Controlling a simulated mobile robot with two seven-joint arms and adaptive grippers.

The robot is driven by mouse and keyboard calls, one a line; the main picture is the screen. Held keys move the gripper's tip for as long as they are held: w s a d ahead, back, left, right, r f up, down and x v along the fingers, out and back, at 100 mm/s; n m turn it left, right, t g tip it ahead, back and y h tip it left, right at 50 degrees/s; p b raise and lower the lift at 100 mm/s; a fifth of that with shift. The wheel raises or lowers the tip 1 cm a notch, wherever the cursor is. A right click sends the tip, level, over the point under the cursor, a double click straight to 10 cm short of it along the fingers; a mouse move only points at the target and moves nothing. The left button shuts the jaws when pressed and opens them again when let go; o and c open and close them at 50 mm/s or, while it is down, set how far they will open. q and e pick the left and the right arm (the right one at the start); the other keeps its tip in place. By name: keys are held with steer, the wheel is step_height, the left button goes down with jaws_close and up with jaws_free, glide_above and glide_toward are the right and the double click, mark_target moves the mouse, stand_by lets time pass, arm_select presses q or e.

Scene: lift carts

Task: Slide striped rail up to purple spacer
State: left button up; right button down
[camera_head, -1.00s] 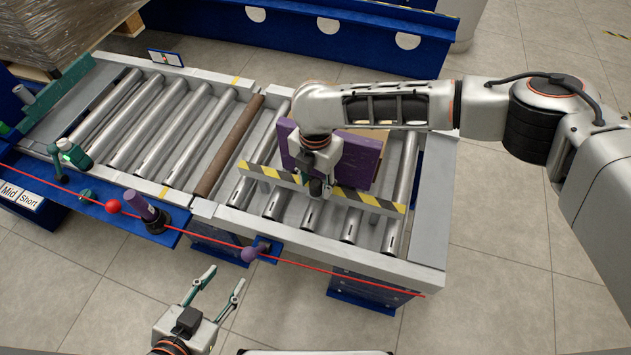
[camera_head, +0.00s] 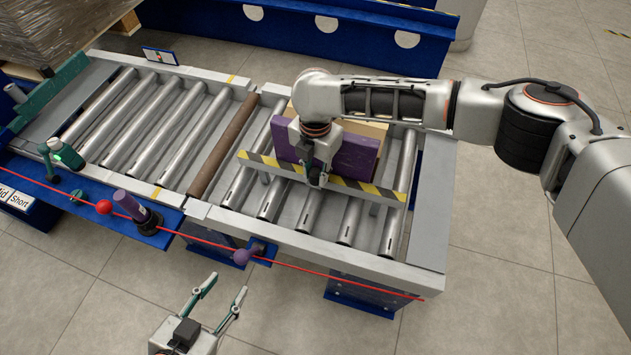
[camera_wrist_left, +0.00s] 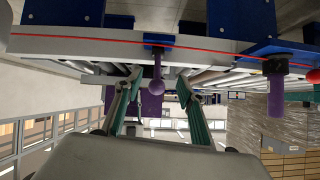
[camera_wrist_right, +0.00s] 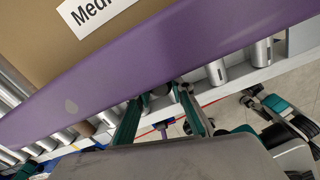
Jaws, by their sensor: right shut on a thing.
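The striped rail (camera_head: 366,190), yellow and black, lies across the rollers in front of the purple spacer (camera_head: 352,157). The spacer stands upright against a cardboard box (camera_head: 366,129). Rail and spacer are close together; whether they touch along the whole length I cannot tell. My right gripper (camera_head: 316,181) is shut on the rail near its middle, pointing down. In the right wrist view the spacer (camera_wrist_right: 190,40) crosses in front of the fingers (camera_wrist_right: 160,105), and the rail is not clearly seen. My left gripper (camera_head: 223,291) is open and empty in front of the conveyor; its fingers (camera_wrist_left: 158,90) also show in the left wrist view.
The roller conveyor has a brown roller (camera_head: 222,147) left of the box. A red cord (camera_head: 330,274) runs along its front, past a purple knob (camera_head: 243,256) and a red ball (camera_head: 104,207). A wrapped load (camera_head: 60,30) stands at the back left.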

steer(key=shift+w+f, duration=0.2)
steer(key=shift+w, duration=0.05)
steer(key=shift+w+d+r, duration=0.1)
steer(key=shift+r, duration=0.05)
arm_select(q)
steer(key=shift+w+d+r, duration=0.5)
steer(key=shift+d+r, duration=0.1)
steer(key=shift+r, duration=0.05)
arm_select(e)
steer(key=c, duration=1.8)
jaws_free()
arm_select(q)
steer(key=shift+s+a+f, duration=0.1)
steer(key=shift+s+f, duration=0.1)
steer(key=shift+f, duration=0.05)
arm_select(e)
steer(key=shift+o, duration=0.2)
steer(key=shift+r, duration=0.1)
step_height(320, 180, up, 12)
